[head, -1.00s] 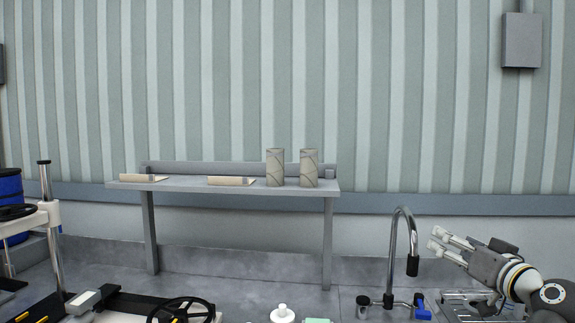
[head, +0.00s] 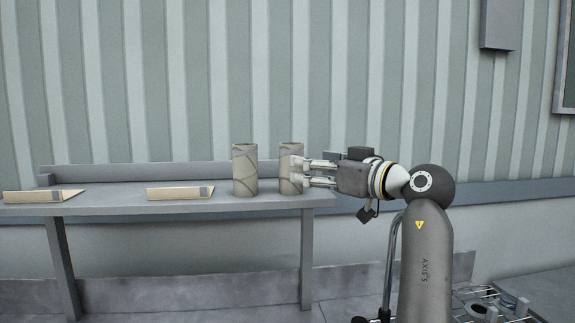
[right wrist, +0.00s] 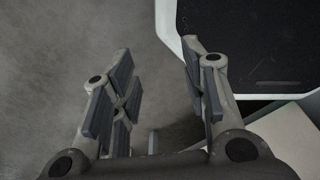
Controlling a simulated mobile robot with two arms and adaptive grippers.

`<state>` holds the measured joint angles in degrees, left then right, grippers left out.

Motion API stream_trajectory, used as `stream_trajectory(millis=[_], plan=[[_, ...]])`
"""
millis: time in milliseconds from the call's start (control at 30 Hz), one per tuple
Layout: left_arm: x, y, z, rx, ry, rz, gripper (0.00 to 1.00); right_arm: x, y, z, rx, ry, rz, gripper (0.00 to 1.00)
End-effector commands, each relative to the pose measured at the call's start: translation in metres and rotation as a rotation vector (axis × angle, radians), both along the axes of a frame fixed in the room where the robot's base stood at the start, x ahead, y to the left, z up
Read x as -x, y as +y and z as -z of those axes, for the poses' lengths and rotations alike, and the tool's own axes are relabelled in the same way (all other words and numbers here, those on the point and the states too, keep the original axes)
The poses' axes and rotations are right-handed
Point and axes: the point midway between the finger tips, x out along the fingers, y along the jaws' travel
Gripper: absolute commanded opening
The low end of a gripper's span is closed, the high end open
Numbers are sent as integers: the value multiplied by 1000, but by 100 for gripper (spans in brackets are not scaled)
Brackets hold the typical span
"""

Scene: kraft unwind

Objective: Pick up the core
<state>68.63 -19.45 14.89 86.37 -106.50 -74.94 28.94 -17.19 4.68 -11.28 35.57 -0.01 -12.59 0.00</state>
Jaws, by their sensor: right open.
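Two upright grey-beige cardboard cores stand side by side on the shelf (head: 110,208) in the head view: a left core (head: 245,170) and a right core (head: 288,157). My right gripper (head: 303,172) reaches in level from the right, its fingertips at the right core's right side and overlapping its edge. I cannot tell whether they touch it. In the right wrist view the right gripper (right wrist: 157,78) is open, with no core visible between its fingers. My left gripper is not in view.
Two tan wedge-shaped pieces, one left (head: 40,195) and one nearer the middle (head: 180,192), lie on the shelf. A low backboard runs along the shelf's rear. A wire rack (head: 490,303) is at lower right. The right wrist view shows a dark white-rimmed surface (right wrist: 250,40).

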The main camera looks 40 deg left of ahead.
Motion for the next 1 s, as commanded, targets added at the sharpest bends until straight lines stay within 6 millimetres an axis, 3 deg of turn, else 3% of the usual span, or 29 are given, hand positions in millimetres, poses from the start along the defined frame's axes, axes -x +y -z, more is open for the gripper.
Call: stream_trajectory(millis=[200, 600, 900, 1000], plan=[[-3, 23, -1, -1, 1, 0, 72, 0, -7, -8, 9, 1, -1, 41], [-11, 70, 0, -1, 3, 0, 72, 1, 3, -32, -3, 2, -2, 41], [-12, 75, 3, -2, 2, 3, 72, 1, 11, -32, -13, 2, -2, 41], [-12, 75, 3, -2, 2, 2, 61, 1, 9, -32, -11, 2, -3, 41]])
